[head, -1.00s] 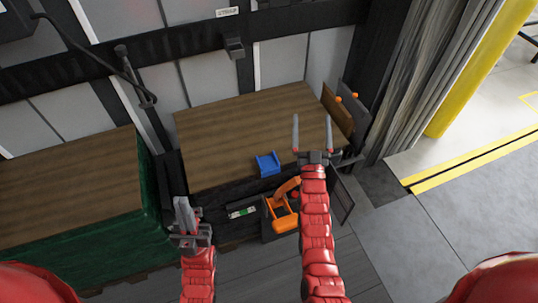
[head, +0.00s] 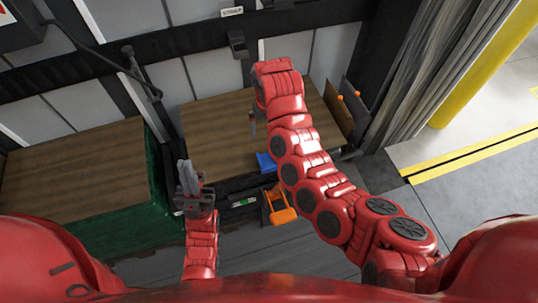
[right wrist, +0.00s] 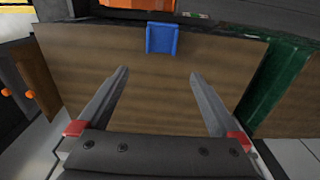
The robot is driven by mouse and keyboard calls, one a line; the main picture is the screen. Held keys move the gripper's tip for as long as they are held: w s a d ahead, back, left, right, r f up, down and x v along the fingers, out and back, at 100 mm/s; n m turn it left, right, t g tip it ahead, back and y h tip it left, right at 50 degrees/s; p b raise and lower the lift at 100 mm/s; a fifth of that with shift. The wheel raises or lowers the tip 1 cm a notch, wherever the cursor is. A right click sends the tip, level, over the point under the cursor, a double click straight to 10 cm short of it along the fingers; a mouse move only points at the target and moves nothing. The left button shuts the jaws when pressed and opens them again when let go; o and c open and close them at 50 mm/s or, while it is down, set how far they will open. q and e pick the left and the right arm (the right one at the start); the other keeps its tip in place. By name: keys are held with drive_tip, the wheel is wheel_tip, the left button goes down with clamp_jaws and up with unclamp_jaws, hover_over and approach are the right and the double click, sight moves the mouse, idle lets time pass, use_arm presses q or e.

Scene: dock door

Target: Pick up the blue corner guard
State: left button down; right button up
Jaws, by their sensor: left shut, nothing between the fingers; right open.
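The blue corner guard (head: 265,162) lies at the near edge of the brown box top (head: 215,130), partly covered by my right arm in the head view. In the right wrist view the guard (right wrist: 161,39) is whole, beyond the fingertips and roughly centred between them. My right gripper (right wrist: 159,73) is open and empty over the box top, apart from the guard. In the head view my right wrist hides most of that gripper. My left gripper (head: 184,174) is shut and empty, left of the guard, near the gap between the two loads.
An orange tool or bin (head: 279,207) sits just below the guard, in front of the box. A green-wrapped load (head: 157,185) with a brown top stands at the left. Brown and dark panels (head: 338,108) with orange knobs stand at the box's right end.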

drive_tip(key=b, duration=0.5)
hover_over(269, 163)
drive_tip(key=w, duration=0.1)
wheel_tip(269, 163, down, 8)
wheel_tip(269, 163, down, 3)
drive_tip(key=p, duration=0.3)
drive_tip(key=shift+w+r, duration=0.1)
drive_tip(key=shift+r, duration=0.1)
drive_tip(key=shift+a+f, duration=0.1)
drive_tip(key=shift+f, duration=0.35)
drive_tip(key=shift+f+p, duration=0.3)
drive_tip(key=shift+p, duration=0.1)
drive_tip(key=f, duration=0.1)
drive_tip(key=s+f+p, duration=0.1)
drive_tip(key=f, duration=0.1)
drive_tip(key=shift+s+f, duration=0.1)
drive_tip(key=shift+f, duration=0.8)
